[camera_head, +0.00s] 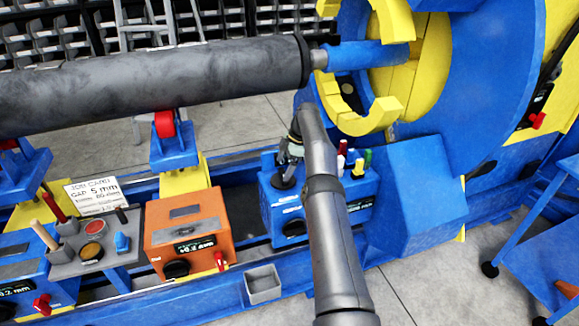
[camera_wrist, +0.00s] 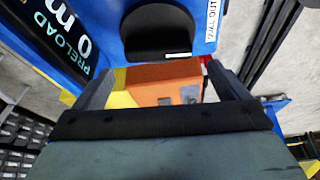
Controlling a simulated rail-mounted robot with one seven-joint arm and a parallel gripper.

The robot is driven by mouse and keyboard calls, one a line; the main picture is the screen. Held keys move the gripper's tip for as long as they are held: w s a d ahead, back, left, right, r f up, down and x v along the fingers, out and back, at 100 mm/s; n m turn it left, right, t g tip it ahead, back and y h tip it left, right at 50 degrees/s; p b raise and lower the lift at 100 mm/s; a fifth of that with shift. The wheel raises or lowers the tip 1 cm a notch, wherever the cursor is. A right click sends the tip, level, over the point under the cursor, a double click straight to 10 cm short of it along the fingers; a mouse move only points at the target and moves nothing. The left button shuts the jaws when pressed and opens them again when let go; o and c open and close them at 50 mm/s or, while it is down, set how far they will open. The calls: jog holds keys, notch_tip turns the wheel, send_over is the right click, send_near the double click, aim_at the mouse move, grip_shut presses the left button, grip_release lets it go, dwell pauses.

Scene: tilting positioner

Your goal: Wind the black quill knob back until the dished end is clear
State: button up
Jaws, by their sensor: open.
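The black quill knob (camera_head: 295,228) is on the front of the blue box with a display at its right. A black knob, seemingly the same one, shows in the wrist view (camera_wrist: 160,35), beside a display reading PRELOAD. My gripper (camera_head: 288,160) is above the box, fingers pointing down. Its fingers are open and empty in the wrist view (camera_wrist: 160,78); the knob appears beyond them, not between them. The grey cylinder (camera_head: 150,85) lies across the top, its dark right end (camera_head: 304,62) facing the blue quill (camera_head: 365,56). A grey tip bridges them; I cannot tell if it touches.
An orange box (camera_head: 187,225) with its own black knob stands left of the blue box. A job card (camera_head: 96,196) reads GAP 5 mm. A yellow-jawed blue chuck (camera_head: 460,80) and a blue guard (camera_head: 425,190) are at right.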

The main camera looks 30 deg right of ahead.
jog(key=b, duration=0.3)
jog(key=shift+s+f+b, duration=0.15)
jog(key=shift+f+b, duration=0.15)
jog(key=shift+b, duration=0.05)
jog(key=s+r+b, duration=0.1)
jog(key=b, duration=0.3)
jog(key=shift+a+b, duration=0.2)
jog(key=shift+b, duration=0.2)
jog(key=s+a+r+b, duration=0.3)
jog(key=s+r, duration=0.6)
jog(key=s, duration=0.3)
jog(key=shift+a+b, duration=0.3)
jog(key=shift+b, duration=0.1)
